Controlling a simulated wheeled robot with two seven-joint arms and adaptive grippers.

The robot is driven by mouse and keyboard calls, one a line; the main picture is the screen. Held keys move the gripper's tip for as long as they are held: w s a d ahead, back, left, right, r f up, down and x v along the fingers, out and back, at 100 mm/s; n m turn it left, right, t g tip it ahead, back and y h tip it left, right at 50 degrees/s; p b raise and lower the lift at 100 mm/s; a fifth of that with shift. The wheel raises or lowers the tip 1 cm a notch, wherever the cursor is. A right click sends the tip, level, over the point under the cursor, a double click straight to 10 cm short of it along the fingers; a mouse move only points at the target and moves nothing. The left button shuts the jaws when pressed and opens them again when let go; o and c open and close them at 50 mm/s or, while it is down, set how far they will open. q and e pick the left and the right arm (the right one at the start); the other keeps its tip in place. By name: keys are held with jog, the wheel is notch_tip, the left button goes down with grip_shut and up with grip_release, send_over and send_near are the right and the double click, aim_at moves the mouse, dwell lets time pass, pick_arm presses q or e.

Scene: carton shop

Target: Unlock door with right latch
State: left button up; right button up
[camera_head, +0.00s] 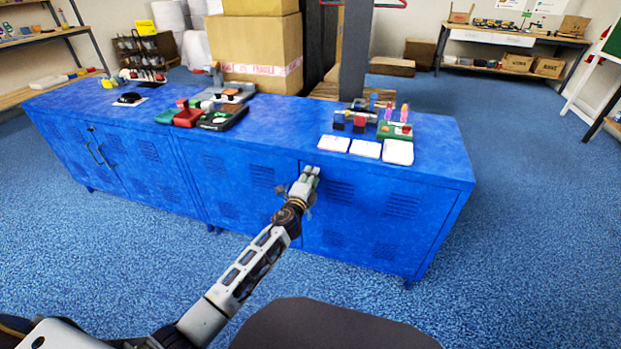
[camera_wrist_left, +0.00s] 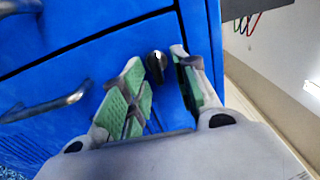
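The blue cabinet door (camera_head: 375,225) is on the right of the long blue cabinet in the head view and looks closed. A small dark round latch (camera_wrist_left: 157,68) sits on the blue front in the left wrist view. My left gripper (camera_head: 309,172) reaches the cabinet front below the top edge, by a door seam. In the left wrist view its green-padded fingers (camera_wrist_left: 158,60) are apart, one on each side of the latch. I cannot tell whether they touch it. The gripper hides the latch in the head view. My right gripper is not in view.
A metal bar handle (camera_wrist_left: 45,105) is left of the fingers in the wrist view. White cards (camera_head: 365,149) and small goods stand on the cabinet top (camera_head: 285,125) above the gripper. Cardboard boxes (camera_head: 255,50) stand behind. Blue carpet (camera_head: 540,220) is clear at right.

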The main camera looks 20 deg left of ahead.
pick_arm(q)
jog(key=shift+s, duration=0.1)
jog(key=shift+s+a, duration=0.1)
jog(key=s, duration=1.1)
jog(key=shift+s+a, duration=0.15)
jog(key=shift+s, duration=0.15)
dwell(0.3)
dwell(0.6)
